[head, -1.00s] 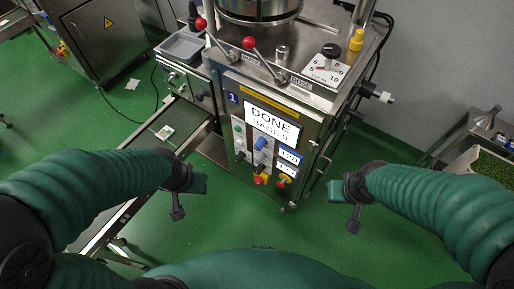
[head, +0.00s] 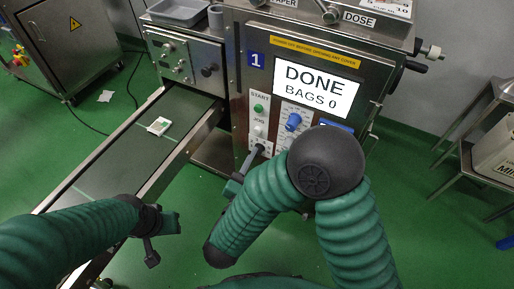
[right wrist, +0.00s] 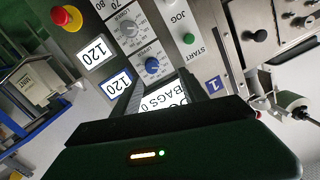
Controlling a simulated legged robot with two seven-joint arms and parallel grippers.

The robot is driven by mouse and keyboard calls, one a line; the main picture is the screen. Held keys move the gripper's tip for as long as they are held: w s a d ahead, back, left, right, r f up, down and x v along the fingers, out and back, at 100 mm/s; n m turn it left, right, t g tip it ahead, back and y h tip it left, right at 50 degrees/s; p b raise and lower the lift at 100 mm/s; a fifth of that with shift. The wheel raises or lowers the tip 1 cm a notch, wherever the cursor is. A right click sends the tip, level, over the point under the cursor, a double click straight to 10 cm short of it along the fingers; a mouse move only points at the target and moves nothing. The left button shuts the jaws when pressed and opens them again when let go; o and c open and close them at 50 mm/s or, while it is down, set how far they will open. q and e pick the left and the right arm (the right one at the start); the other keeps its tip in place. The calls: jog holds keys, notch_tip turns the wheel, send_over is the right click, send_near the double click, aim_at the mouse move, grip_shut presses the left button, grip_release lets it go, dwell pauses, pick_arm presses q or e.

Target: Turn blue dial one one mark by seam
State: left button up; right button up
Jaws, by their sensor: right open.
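The blue dial (head: 293,121) is on the front panel of machine 1, below the screen that reads DONE, BAGS 0. In the right wrist view the blue dial (right wrist: 152,66) shows with its scale, beside a second, greyer dial (right wrist: 128,28). I cannot read its mark exactly. My right gripper (head: 246,168) is in front of the panel, low and left of the dial in the head view. It is open and apart from the dial. My forearm hides the lower panel there. My left gripper (head: 162,236) hangs at the lower left, beside the conveyor, away from the machine.
A green START button (head: 259,108) and a JOG button (head: 257,130) sit left of the dial. A red-and-yellow stop button (right wrist: 66,17) and two 120 displays (right wrist: 95,52) show in the right wrist view. A conveyor (head: 125,150) carries a small packet (head: 158,126).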

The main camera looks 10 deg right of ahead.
aim_at(290, 128)
jog(key=shift+m+h, duration=0.3)
jog(key=shift+h, duration=0.5)
jog(key=b+x, duration=0.1)
jog(key=x, duration=0.3)
jog(key=d+b+x, duration=0.1)
jog(key=x, duration=0.4)
jog(key=s+b+x, duration=0.1)
jog(key=x, duration=0.4)
jog(key=shift+w+d+f+b, duration=0.2)
jog(key=shift+d+f+b, duration=0.1)
jog(key=shift+w+d, duration=0.25)
jog(key=shift+w, duration=0.15)
pick_arm(q)
jog(key=x, duration=0.2)
jog(key=s+x, duration=0.1)
jog(key=x, duration=0.1)
jog(key=shift+w+d+f, duration=0.1)
jog(key=shift+d+f, duration=0.05)
jog(key=shift+f, duration=0.3)
pick_arm(e)
jog(key=shift+a+r, duration=0.1)
jog(key=shift+a, duration=0.1)
jog(key=shift+c, duration=0.9)
grip_shut()
